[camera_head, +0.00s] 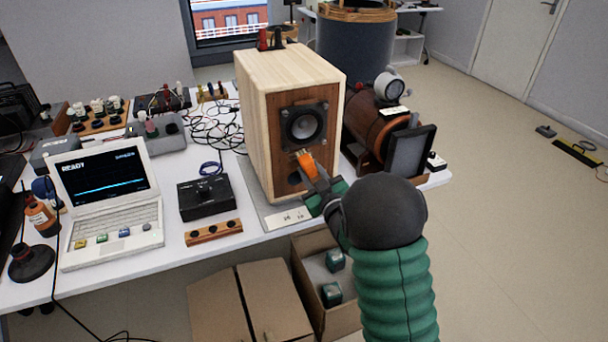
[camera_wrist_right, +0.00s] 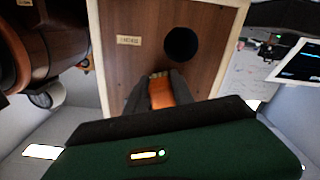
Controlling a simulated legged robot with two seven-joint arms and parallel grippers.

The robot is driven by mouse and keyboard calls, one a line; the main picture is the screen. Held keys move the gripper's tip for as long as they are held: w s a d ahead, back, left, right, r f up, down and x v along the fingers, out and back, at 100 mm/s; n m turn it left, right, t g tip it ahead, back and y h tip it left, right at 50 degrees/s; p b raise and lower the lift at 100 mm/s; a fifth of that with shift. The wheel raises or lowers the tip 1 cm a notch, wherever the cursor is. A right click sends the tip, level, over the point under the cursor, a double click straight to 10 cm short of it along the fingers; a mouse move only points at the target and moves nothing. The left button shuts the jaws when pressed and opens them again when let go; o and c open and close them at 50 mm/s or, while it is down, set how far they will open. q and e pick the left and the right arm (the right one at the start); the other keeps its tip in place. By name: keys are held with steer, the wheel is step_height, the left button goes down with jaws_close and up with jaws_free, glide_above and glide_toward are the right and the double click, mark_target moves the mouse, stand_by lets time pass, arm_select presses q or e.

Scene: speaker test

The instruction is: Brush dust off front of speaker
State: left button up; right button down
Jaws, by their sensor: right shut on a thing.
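The speaker (camera_head: 262,120) is a pale wooden box with a dark brown front, a black driver and a round port hole, upright on a grey pad on the table. Its front (camera_wrist_right: 148,65) also fills the middle of the right wrist view, with a small label and the dark port. My right gripper (camera_head: 312,172) is shut on an orange-handled brush (camera_head: 306,164), which points at the lower front of the speaker. In the wrist view the pale bristle tip (camera_wrist_right: 158,75) is at or close to the front panel; I cannot tell whether it touches. My left gripper is not in view.
A white laptop (camera_head: 108,200) and a black box (camera_head: 205,197) stand left of the speaker. A brown cylindrical device (camera_head: 368,125) stands close on its right. Open cardboard boxes (camera_head: 215,305) sit on the floor below the table edge. Loose cables lie behind the black box.

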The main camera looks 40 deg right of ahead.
steer(key=shift+w+a+b, duration=0.15)
steer(key=shift+a+b, duration=0.35)
steer(key=shift+a, duration=0.1)
steer(key=shift+w+a, duration=0.25)
steer(key=shift+a, duration=0.65)
steer(key=shift+w+a, duration=0.25)
steer(key=shift+a, duration=0.6)
steer(key=shift+b+v, duration=0.6)
steer(key=shift+v, duration=2.35)
steer(key=shift+s, duration=0.1)
steer(key=v, duration=0.2)
steer(key=shift+s+a, duration=0.1)
steer(key=shift+s, duration=0.3)
